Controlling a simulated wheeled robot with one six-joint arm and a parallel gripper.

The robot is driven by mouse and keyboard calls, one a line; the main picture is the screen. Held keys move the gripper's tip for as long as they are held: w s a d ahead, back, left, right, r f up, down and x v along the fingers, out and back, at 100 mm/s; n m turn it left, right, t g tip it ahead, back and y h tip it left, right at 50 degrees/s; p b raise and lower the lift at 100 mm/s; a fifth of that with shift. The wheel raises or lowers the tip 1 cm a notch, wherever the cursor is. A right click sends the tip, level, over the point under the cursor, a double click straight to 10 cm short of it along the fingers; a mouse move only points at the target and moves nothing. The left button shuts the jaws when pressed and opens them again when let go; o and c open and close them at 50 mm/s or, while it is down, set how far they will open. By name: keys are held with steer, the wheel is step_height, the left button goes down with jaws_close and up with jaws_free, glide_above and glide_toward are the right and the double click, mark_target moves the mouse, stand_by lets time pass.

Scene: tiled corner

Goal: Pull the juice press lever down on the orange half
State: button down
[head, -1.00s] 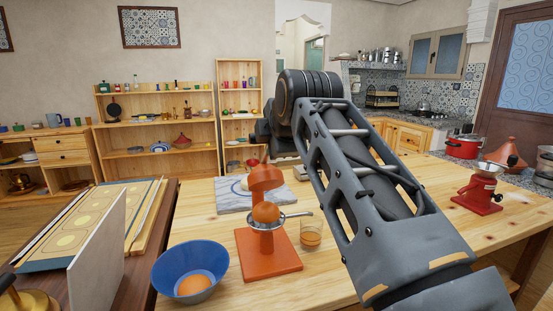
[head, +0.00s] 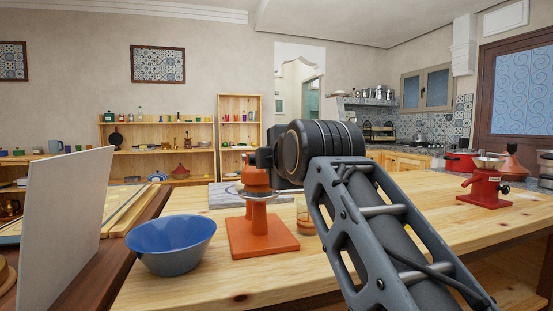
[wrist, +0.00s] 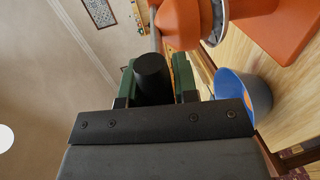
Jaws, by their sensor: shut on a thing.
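The orange juice press (head: 262,240) stands on the wooden table. Its domed head (head: 256,178) is low, close to the metal strainer (head: 259,195). The orange half cannot be made out between them. In the wrist view, the green fingers of my gripper (wrist: 155,78) are shut on the black lever handle (wrist: 152,63). The press head (wrist: 180,22) shows beyond, at the top of that view. In the head view my wrist hides the fingers and most of the lever, just right of the press head. A glass (head: 305,216) stands right of the press, partly hidden by my arm.
A blue bowl (head: 170,246) stands left of the press; an orange thing (wrist: 249,100) shows inside it in the wrist view. A pale upright board (head: 62,230) is at the left. A red juicer (head: 484,186) stands far right. The table front is clear.

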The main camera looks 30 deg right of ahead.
steer(key=shift+f+b, duration=0.55)
steer(key=shift+f, duration=0.75)
steer(key=c, duration=1.1)
jaws_free()
steer(key=shift+w, duration=0.1)
steer(key=shift+o, duration=1.1)
steer(key=shift+r, duration=0.1)
steer(key=shift+r, duration=0.1)
